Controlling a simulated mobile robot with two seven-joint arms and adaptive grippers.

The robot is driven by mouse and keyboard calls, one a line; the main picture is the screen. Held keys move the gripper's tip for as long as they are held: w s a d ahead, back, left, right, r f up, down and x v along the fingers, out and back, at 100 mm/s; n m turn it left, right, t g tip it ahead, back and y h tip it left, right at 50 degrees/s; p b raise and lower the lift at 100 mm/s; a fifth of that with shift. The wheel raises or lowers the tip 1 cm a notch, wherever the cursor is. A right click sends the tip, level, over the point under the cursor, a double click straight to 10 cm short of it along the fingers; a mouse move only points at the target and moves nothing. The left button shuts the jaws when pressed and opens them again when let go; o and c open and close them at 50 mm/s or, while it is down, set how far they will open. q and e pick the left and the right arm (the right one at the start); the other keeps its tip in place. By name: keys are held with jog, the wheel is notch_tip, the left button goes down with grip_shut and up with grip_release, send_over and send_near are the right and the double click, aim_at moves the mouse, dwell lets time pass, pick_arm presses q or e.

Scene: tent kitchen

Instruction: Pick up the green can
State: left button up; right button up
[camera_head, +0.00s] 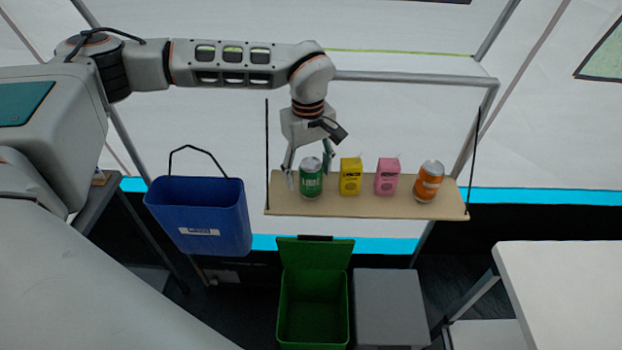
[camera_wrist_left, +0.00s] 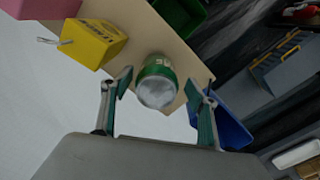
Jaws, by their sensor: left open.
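The green can (camera_head: 311,178) stands upright at the left part of a hanging wooden shelf (camera_head: 400,208). My left gripper (camera_head: 309,172) is open and points down at the can, with one finger at the can's left and the other at its upper right. In the left wrist view the can (camera_wrist_left: 157,82) shows its silver top between the two open fingers of my left gripper (camera_wrist_left: 163,108), slightly beyond the tips. I cannot tell whether a finger touches it. My right gripper is not in view.
A yellow carton (camera_head: 350,177), a pink carton (camera_head: 387,177) and an orange can (camera_head: 428,181) stand right of the green can. A blue bin (camera_head: 200,215) hangs left of the shelf. A green bin (camera_head: 314,308) and a grey box (camera_head: 390,308) stand below. A white table (camera_head: 570,290) is at right.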

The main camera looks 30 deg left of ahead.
aim_at(310, 182)
pick_arm(q)
jog(key=f, duration=0.4)
jog(key=shift+w+d+f, duration=0.15)
jog(key=shift+w+f, duration=0.05)
jog(key=c, duration=0.9)
jog(key=shift+o, duration=0.2)
jog(key=shift+r, duration=0.1)
jog(key=shift+r, duration=0.1)
